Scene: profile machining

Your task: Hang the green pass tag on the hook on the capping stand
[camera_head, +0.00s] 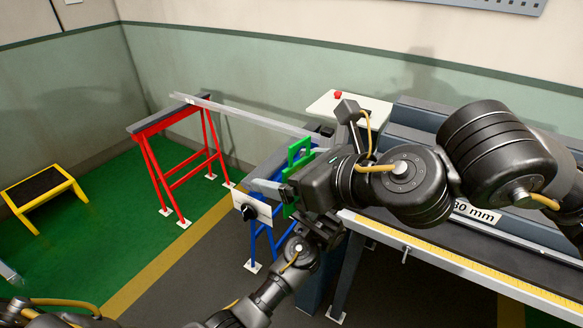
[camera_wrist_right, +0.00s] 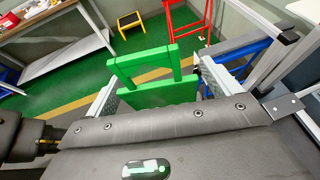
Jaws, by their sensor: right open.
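The green tag (camera_head: 301,149), with a frame-like open loop, is at the blue stand (camera_head: 263,240), partly hidden by my right gripper. I take this stand to be the capping stand. My right gripper (camera_head: 274,187) is open at the tag. In the right wrist view, the tag (camera_wrist_right: 158,95) lies between the spread fingers of this gripper (camera_wrist_right: 160,88); contact cannot be told. The hook cannot be made out, nor whether the tag hangs on it. My left gripper (camera_head: 322,229) is just below the right one, dark and partly hidden; its jaws cannot be read.
A white plate with a black knob (camera_head: 251,212) is on the blue stand's front. A long pale profile (camera_head: 245,118) reaches from the red trestle (camera_head: 170,125) to the bench (camera_head: 460,250) on the right. A yellow step (camera_head: 43,190) stands left. The floor between is clear.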

